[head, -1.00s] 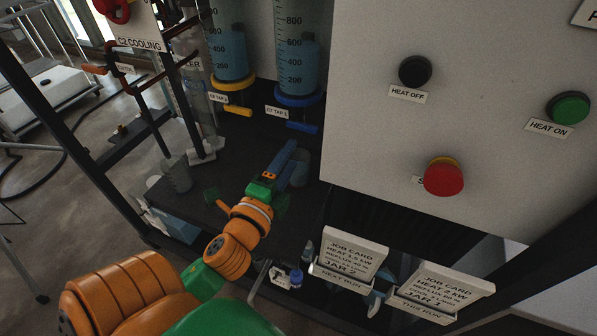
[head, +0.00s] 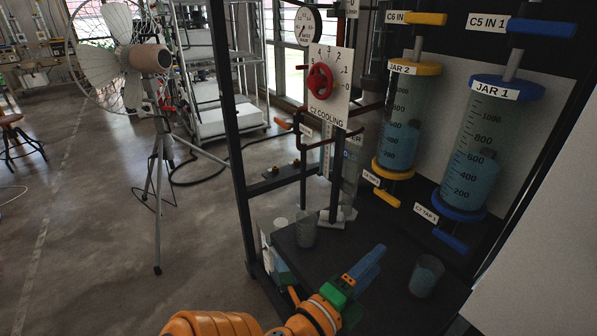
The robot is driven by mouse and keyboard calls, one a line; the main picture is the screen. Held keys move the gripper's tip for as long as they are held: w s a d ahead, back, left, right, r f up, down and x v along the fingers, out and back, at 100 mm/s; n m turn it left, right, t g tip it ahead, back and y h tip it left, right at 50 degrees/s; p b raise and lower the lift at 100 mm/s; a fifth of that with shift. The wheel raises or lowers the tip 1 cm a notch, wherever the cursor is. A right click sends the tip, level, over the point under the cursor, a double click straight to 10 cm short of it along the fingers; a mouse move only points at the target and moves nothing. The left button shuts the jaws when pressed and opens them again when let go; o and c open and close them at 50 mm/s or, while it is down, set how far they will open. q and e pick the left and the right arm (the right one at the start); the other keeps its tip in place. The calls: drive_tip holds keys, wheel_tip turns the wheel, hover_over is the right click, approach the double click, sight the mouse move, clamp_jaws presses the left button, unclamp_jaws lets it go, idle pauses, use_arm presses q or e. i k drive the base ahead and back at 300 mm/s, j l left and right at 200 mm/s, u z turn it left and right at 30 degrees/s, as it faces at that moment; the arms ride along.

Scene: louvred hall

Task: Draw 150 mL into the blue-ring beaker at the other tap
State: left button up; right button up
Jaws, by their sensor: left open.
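Jar 1 (head: 467,150) has blue end rings, with its blue tap handle (head: 450,241) under it. Jar 2 (head: 401,125) has yellow rings and a yellow tap handle (head: 386,198). Both hold bluish liquid. A beaker (head: 427,276) stands on the dark shelf below and left of tap 1, with what looks like bluish liquid low in it. Another beaker (head: 306,230) stands farther left by the cooling column. I cannot make out a blue ring on either. My left gripper (head: 372,258) is open, above the shelf, left of the first beaker. My right gripper is out of view.
The red valve knob (head: 320,82) sits on the C2 COOLING plate (head: 328,98). A dark frame post (head: 228,130) rises left of the shelf. A fan on a tripod (head: 160,150) and a white trolley (head: 230,120) stand on the floor behind.

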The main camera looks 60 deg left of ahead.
sight(306, 221)
drive_tip(key=u, duration=1.85)
